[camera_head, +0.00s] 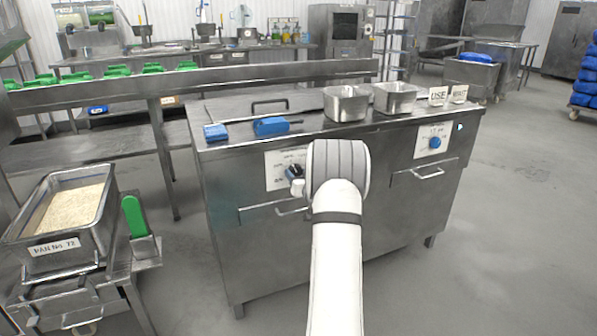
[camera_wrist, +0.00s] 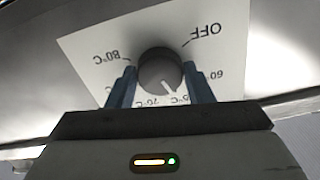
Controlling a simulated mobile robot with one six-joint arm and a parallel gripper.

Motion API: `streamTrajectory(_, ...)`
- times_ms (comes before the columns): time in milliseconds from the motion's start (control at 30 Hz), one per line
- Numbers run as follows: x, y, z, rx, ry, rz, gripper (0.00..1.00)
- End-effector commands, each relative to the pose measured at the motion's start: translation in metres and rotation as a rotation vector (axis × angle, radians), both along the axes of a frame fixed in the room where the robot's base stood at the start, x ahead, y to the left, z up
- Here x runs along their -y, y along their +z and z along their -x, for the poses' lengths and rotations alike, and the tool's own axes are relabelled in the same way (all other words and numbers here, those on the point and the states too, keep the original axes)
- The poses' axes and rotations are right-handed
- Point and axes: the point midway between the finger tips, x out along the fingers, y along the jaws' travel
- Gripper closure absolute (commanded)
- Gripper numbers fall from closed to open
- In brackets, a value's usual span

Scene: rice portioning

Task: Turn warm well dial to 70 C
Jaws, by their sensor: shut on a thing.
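The warm well dial (camera_wrist: 160,72) is a round dark grey knob on a white label plate (camera_wrist: 95,45), upside down in the wrist view. My gripper (camera_wrist: 161,80) is shut on it, with one blue finger on each side. The dial's white mark points between the 70 °C label and a neighbouring label partly hidden by the right finger. OFF, 60 and 80 °C also show. In the head view, the plate (camera_head: 275,172) is on the left front of the steel counter (camera_head: 235,190), and my arm partly covers it.
A second plate with a blue knob (camera_head: 435,142) is on the counter's right front. A rice pan (camera_head: 25,225) and green-handled tool (camera_head: 134,216) stand at left.

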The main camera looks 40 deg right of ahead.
Motion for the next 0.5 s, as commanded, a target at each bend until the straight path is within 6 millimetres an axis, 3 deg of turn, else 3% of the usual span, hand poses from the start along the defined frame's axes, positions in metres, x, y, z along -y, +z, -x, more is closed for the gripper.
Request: streamTrajectory(500, 0.0002, 0.0008, 0.0005, 0.111, -0.003, -0.474, 0.76)
